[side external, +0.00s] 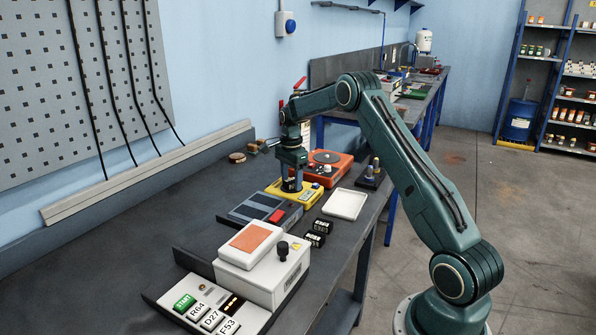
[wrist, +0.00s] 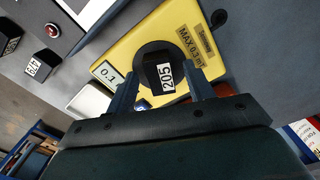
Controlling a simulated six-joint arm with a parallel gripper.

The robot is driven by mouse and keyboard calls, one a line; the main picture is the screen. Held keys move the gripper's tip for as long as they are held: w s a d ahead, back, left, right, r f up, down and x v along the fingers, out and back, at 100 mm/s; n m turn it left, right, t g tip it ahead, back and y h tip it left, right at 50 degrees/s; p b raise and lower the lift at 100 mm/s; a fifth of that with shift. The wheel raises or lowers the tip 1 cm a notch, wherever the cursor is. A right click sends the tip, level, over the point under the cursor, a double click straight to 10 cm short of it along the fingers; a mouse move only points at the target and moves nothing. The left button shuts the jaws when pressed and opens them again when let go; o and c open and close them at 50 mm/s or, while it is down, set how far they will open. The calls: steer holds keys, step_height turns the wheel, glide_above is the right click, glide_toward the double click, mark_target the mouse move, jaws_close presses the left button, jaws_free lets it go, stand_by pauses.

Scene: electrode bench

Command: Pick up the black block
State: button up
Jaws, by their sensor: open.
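A black block with a white label reading 205 (wrist: 158,75) sits on the round dark pad of the yellow instrument (wrist: 190,22). In the side view the yellow instrument (side external: 309,194) is at mid-bench, and my gripper hides that block. My gripper (wrist: 162,82) is open, with one finger to each side of the 205 block in the wrist view; I cannot tell whether either touches it. In the side view my gripper (side external: 291,186) points down over the yellow instrument. Two other black labelled blocks (side external: 321,226) (side external: 314,239) stand on the bench near its front edge.
An orange device (side external: 335,167) stands behind the yellow instrument. A white tray (side external: 345,204) lies to its right. A grey device with a red button (side external: 276,216) and a white box with a knob (side external: 283,275) are nearer. The dark bench (side external: 120,230) is clear at left.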

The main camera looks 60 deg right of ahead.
mark_target(292, 180)
jaws_close()
steer(key=shift+r, duration=0.15)
step_height(292, 180, up, 20)
stand_by(1.0)
stand_by(0.5)
